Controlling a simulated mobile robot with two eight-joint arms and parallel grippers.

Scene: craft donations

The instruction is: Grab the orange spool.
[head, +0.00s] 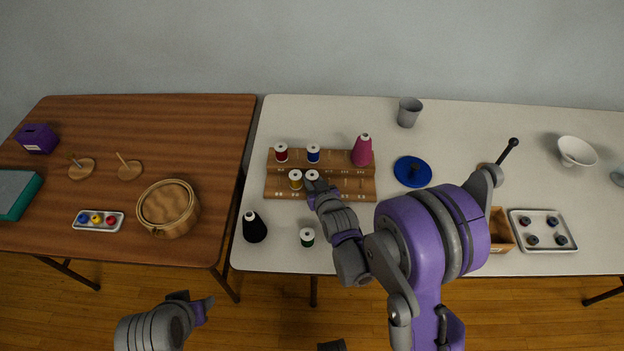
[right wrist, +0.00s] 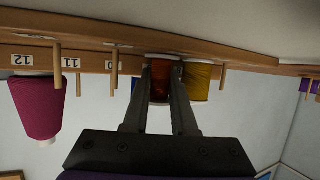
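The orange spool (right wrist: 161,85) stands at the rack between the fingers of my right gripper (right wrist: 162,80) in the right wrist view. The fingers lie close against both its sides and look shut on it. In the head view my right gripper (head: 316,191) is at the front row of the wooden rack (head: 350,187). There only the white top of the spool (head: 311,175) shows; its body is hidden behind the gripper. My left gripper (head: 193,306) is low in the head view, in front of the tables and away from the rack; its finger opening is unclear.
A yellow spool (head: 295,179) stands close left of the orange one. Red (head: 281,153) and blue (head: 313,153) spools and a magenta cone (head: 362,151) stand behind. A black cone (head: 254,228) and green spool (head: 307,237) stand in front. Pegs (right wrist: 114,72) stick out nearby.

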